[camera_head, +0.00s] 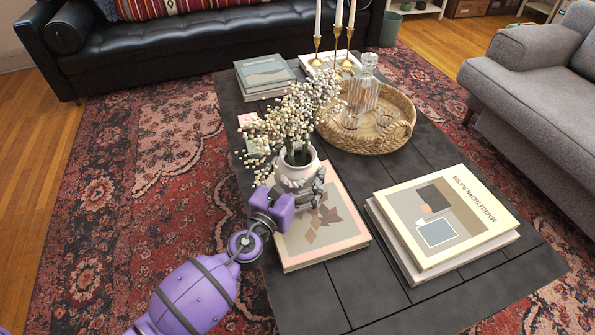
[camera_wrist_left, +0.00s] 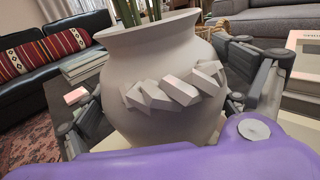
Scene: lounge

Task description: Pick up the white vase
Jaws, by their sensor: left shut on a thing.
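The white vase (camera_head: 297,174) holds a bunch of small white flowers (camera_head: 290,115) on green stems. It is upright at the book with the leaf-pattern cover (camera_head: 322,232) on the dark coffee table (camera_head: 357,284); I cannot tell whether it touches the book or is just above it. My left gripper (camera_head: 298,192) reaches in from the lower left and is shut on the vase's body. In the left wrist view the vase (camera_wrist_left: 160,85) fills the middle, with a finger on each side of it. My right gripper is not in view.
A woven tray (camera_head: 398,136) with a glass decanter (camera_head: 363,92) stands behind and right of the vase. Brass candlesticks (camera_head: 333,52) and a book stack (camera_head: 265,74) are at the back. Another book stack (camera_head: 445,223) lies at the right. Sofas flank the table.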

